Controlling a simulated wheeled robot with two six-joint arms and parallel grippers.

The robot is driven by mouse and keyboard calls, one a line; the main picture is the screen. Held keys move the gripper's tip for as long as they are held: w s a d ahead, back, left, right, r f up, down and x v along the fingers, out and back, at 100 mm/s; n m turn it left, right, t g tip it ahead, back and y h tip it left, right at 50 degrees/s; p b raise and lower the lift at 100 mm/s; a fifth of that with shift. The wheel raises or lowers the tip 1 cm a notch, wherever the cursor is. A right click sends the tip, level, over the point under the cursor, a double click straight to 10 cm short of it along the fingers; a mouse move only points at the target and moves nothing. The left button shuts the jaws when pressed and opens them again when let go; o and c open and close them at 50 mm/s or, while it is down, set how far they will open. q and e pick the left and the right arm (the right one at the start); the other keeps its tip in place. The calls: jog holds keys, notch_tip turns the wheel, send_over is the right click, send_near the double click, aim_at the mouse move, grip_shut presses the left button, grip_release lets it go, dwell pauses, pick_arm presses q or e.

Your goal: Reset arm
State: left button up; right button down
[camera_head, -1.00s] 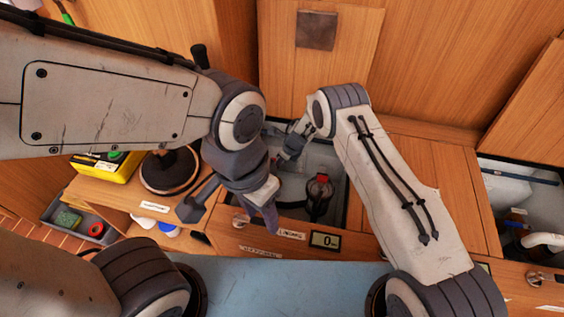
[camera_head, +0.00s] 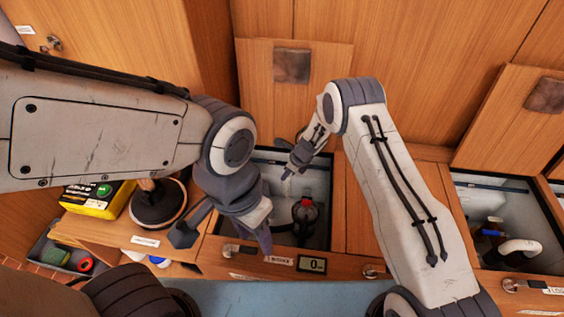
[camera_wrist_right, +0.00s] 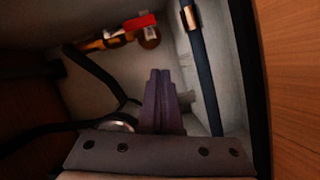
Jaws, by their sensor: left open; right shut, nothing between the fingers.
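My left gripper (camera_head: 226,240) hangs open over the wooden counter front, beside the left edge of an open locker (camera_head: 322,165). Nothing shows between its fingers. My right gripper (camera_head: 287,176) reaches down into that locker's upper left part. In the right wrist view its two dark fingers (camera_wrist_right: 163,90) are pressed together and empty. A dark object with a red top (camera_head: 305,208) stands in the locker, apart from the right gripper. The right wrist view shows dark hoses or lines (camera_wrist_right: 98,72), a strap (camera_wrist_right: 200,70) and a red and yellow item (camera_wrist_right: 120,35) inside.
A small display (camera_head: 312,264) sits on the front edge below the locker. A yellow box (camera_head: 95,198) and a round dark item (camera_head: 158,203) are at the left. Another open locker (camera_head: 470,195) holds a white pipe (camera_head: 520,246) at the right. A raised hatch (camera_head: 292,105) stands behind.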

notch_tip(320, 180, up, 12)
jog(key=w+a+m+t, duration=0.3)
jog(key=m, duration=0.4)
jog(key=s+d+r+m+t+h, duration=0.1)
jog(key=s+r+m, duration=0.2)
jog(key=r+m, duration=0.35)
jog(key=s+d+r+m+t+h, duration=0.1)
jog(key=s+r+m+h, duration=0.1)
jog(key=r+m, duration=0.45)
jog(key=s+d+r+m+g, duration=0.2)
jog(key=s+m, duration=0.5)
jog(key=s, duration=0.5)
jog(key=s+d+r+m+g, duration=0.1)
jog(key=s+r+m+g, duration=0.2)
jog(key=s+m, duration=0.55)
jog(key=s+d+r+m+g, duration=0.2)
jog(key=s+m, duration=0.3)
jog(key=s, duration=1)
notch_tip(320, 180, up, 36)
jog(key=p, duration=3.6)
jog(key=shift+s+r, duration=0.2)
jog(key=shift+r, duration=0.05)
jog(key=shift+s, duration=0.1)
